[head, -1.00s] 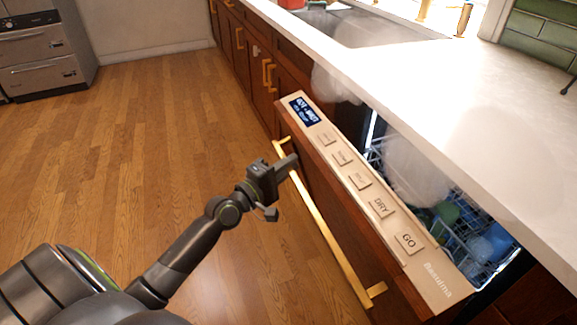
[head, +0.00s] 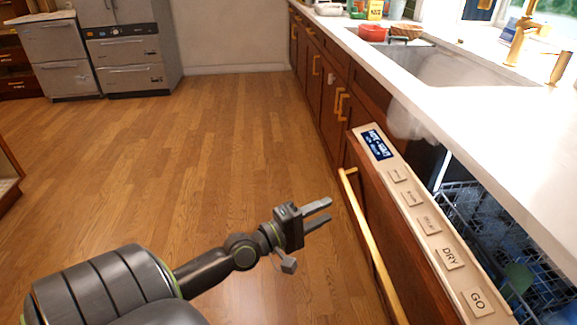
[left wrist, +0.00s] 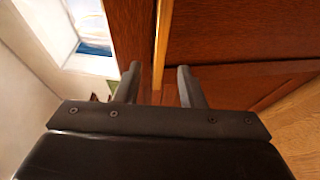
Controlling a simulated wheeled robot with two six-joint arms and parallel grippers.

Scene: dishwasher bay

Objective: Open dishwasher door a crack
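The dishwasher door (head: 405,240) has a wooden front and a cream top panel with a display and buttons. It is tilted out from under the counter, leaving a gap at its top. Its long gold handle (head: 370,240) runs along the front and also shows in the left wrist view (left wrist: 163,45), lined up with the space between my fingers. My left gripper (head: 318,212) is open and empty, left of the handle and apart from it in the head view. Its fingers show in the left wrist view (left wrist: 160,85). My right gripper is not in view.
A dish rack (head: 490,225) with dishes shows inside the gap, with faint steam above. The white counter (head: 480,120) with a sink overhangs on the right. Wooden cabinets (head: 325,95) run along that side. The wooden floor (head: 200,150) at left is clear.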

